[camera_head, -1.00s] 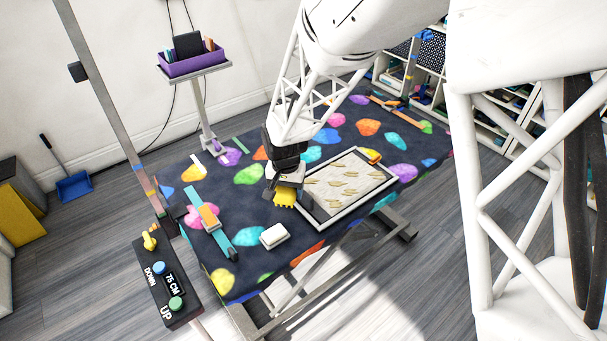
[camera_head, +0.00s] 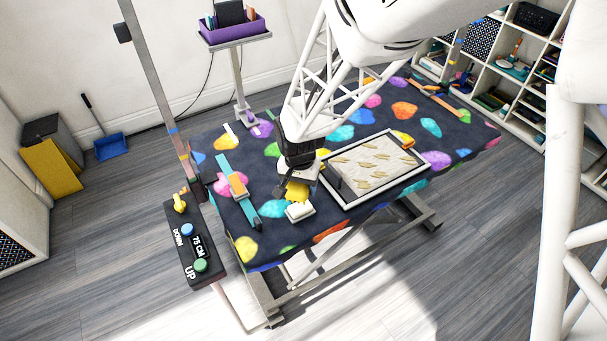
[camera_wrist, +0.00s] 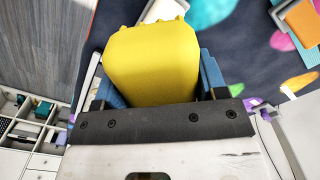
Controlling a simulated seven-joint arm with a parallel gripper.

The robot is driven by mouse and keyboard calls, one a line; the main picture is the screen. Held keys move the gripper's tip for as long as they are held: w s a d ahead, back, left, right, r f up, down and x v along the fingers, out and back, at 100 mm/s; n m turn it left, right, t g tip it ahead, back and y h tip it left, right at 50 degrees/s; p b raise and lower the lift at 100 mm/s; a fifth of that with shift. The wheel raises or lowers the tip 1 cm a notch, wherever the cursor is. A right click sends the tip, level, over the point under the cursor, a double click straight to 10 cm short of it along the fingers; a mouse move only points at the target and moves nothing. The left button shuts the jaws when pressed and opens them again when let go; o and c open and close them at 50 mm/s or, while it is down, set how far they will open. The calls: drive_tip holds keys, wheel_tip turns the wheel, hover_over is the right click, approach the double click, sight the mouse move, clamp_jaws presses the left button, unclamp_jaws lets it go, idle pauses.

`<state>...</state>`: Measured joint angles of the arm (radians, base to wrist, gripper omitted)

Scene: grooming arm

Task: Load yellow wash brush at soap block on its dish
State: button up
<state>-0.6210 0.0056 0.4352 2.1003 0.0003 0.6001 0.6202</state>
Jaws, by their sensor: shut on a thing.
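The yellow wash brush (camera_head: 297,191) is held in my gripper (camera_head: 292,181), which is shut on it above the near edge of the patterned table. The brush also fills the middle of the wrist view (camera_wrist: 152,62), between the blue fingers of my gripper (camera_wrist: 155,85). The white soap block on its dish (camera_head: 300,211) lies on the table at the near edge, just below the brush in the head view. The brush appears at or right over the soap; I cannot tell whether they touch.
A framed tray (camera_head: 376,202) with tan pieces lies right of the brush. A blue bar with an orange block (camera_head: 238,184) lies to the left. A control box (camera_head: 193,244) stands off the table's left end. A purple bin (camera_head: 232,31) stands behind the table.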

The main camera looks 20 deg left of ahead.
drive_tip(key=shift+f, duration=0.2)
drive_tip(key=shift+f, duration=2.75)
drive_tip(key=shift+f, duration=0.65)
idle(1.0)
drive_tip(key=shift+r, duration=0.15)
drive_tip(key=shift+r, duration=3.45)
drive_tip(key=shift+w, duration=0.2)
